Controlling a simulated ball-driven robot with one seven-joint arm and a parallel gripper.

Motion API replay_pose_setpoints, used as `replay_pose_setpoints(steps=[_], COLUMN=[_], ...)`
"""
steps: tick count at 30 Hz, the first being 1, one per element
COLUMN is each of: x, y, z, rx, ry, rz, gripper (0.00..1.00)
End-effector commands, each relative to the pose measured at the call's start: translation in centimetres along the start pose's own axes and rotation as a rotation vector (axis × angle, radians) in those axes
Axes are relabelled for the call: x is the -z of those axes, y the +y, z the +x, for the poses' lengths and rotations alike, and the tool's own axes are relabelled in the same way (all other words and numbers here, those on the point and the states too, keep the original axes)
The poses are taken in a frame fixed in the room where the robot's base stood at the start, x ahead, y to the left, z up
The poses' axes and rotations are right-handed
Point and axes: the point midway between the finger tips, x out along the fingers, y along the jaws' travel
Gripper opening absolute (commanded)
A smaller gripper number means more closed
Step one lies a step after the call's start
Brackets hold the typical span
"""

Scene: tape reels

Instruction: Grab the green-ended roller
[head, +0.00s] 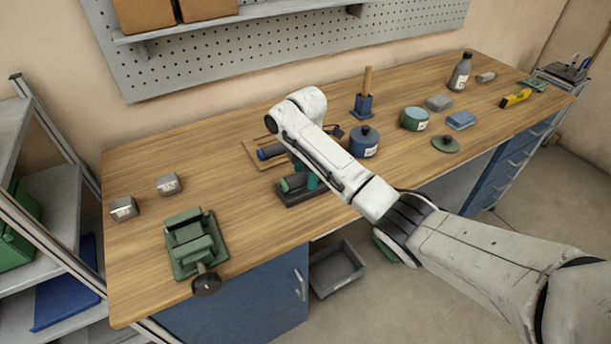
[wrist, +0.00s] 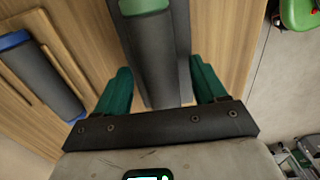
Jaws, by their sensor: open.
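The green-ended roller (head: 296,181) is dark grey with a green end and lies on a dark base on the workbench, partly hidden by my arm in the head view. In the wrist view the green-ended roller (wrist: 153,50) runs up the middle, its green end at the top edge. My gripper (wrist: 160,78) is open, with one teal finger on each side of the roller and visible gaps between. My gripper also shows in the head view (head: 306,178), at the roller. A blue-ended roller (head: 271,152) lies just behind; it also shows in the wrist view (wrist: 45,75).
The blue-ended roller rests on a wooden tray (head: 250,148). A blue lidded pot (head: 364,146) stands right of my arm, with a teal tin (head: 414,119) beyond. A green vise (head: 193,243) sits at the front left. The bench between vise and tray is clear.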

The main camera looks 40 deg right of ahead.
Motion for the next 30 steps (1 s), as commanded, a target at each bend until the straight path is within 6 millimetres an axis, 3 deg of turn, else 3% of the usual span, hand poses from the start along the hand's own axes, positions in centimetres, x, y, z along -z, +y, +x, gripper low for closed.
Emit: replay_pose_setpoints(steps=[2,21,30], x=[0.0,0.0,-0.01], y=[0.01,0.03,0.07], z=[-0.03,-0.08,-0.22], rx=[0.0,-0.001,-0.002], ry=[0.0,0.0,0.0], rz=[0.0,0.0,0.0], gripper=[0.66,0.05,0.03])
